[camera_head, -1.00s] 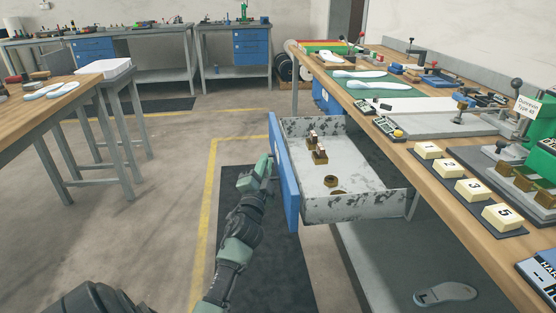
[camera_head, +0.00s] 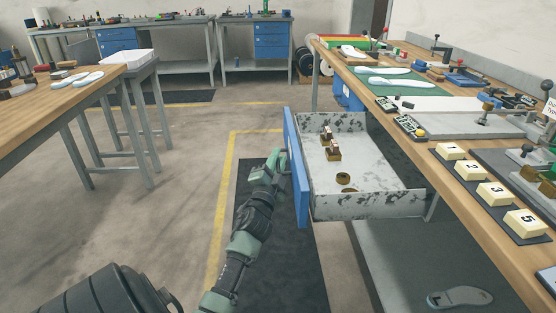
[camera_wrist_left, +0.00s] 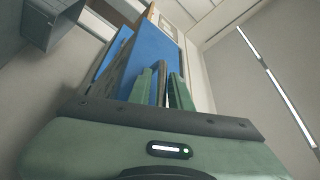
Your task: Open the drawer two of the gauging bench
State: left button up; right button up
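The gauging bench (camera_head: 470,185) runs along the right. A drawer with a blue front (camera_head: 297,170) and a speckled grey tray (camera_head: 365,208) stands pulled well out from under its top. Several small brass-coloured parts (camera_head: 333,153) lie inside. I cannot read any number on the drawer. My left gripper (camera_head: 281,160) is at the outer side of the blue front. In the left wrist view its two green fingers (camera_wrist_left: 162,88) are on either side of a thin grey handle bar (camera_wrist_left: 162,78), with the blue front (camera_wrist_left: 145,50) beyond. The right gripper is in neither view.
Numbered blocks (camera_head: 490,193) sit on the bench's near edge, above and right of the drawer. A grey insole-shaped piece (camera_head: 460,297) lies on a lower surface. A wooden table (camera_head: 50,105) stands at left. The floor between is clear, with a dark mat (camera_head: 285,265).

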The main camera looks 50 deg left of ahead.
pick_arm(q)
jog(key=v, duration=0.8)
dwell(0.4)
